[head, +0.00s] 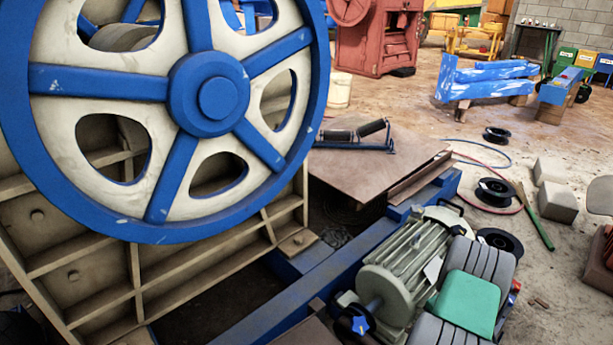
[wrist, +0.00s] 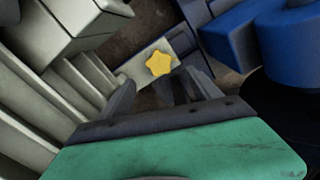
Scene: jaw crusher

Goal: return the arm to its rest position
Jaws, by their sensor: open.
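My gripper (wrist: 165,84) shows in the wrist view with its two dark fingers apart and nothing held between them. A yellow star-shaped knob (wrist: 158,63) shows just beyond the fingertips, on a pale grey surface; I cannot tell the exact gap. In the head view my arm, with grey ribbed parts and a green block, is at the lower right beside the grey-green motor (head: 402,262). The fingers cannot be made out clearly in the head view, and the yellow knob is not seen there.
The large blue and cream flywheel (head: 210,98) fills the left. A blue beam (head: 345,258) runs diagonally beside the motor. Black spools (head: 497,192), grey blocks (head: 556,200) and a green-handled tool (head: 536,218) lie on the floor at right. Blue parts (wrist: 232,38) are close in the wrist view.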

